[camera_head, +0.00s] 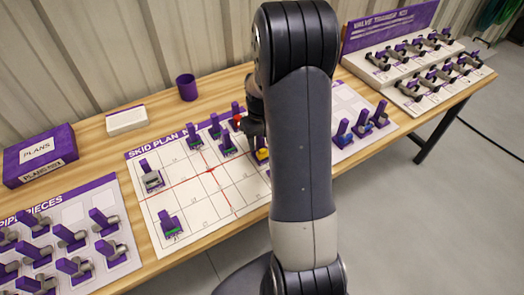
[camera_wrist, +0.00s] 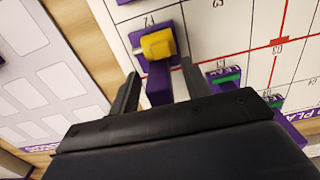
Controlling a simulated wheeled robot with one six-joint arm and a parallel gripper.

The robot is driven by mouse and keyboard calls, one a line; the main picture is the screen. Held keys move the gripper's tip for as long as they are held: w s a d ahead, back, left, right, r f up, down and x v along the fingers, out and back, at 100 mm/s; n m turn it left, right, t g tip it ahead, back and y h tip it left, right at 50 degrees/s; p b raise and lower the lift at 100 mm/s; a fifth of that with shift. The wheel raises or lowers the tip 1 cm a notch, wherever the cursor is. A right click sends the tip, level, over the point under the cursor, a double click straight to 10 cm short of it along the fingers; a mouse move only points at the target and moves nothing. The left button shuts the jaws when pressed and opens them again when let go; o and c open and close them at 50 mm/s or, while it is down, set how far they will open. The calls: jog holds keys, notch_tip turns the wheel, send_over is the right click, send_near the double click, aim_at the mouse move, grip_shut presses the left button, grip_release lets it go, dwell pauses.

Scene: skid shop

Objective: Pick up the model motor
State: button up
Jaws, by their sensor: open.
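A yellow rounded piece on a purple block, which looks like the model motor (camera_wrist: 157,44), lies on the white plan board (camera_wrist: 232,20) in the wrist view. It also shows in the head view (camera_head: 262,155), partly hidden behind my arm. My gripper (camera_wrist: 160,68) is open, with one finger on each side of the piece's purple handle (camera_wrist: 159,84). A gap shows between the handle and each finger in the picture. I cannot tell how far the fingertips are above the board. The gripper is mostly hidden by my arm in the head view.
Green-and-purple models (camera_wrist: 224,76) stand close to the right finger. A board at the right holds blue-and-purple models (camera_head: 342,133). A pipe-pieces board (camera_head: 125,262), a purple cup (camera_head: 187,87), a plans box (camera_head: 40,155) and a valve rack (camera_head: 385,82) share the wooden table.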

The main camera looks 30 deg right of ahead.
jog(key=shift+f, duration=0.1)
jog(key=shift+c, duration=0.2)
grip_shut()
dwell(0.4)
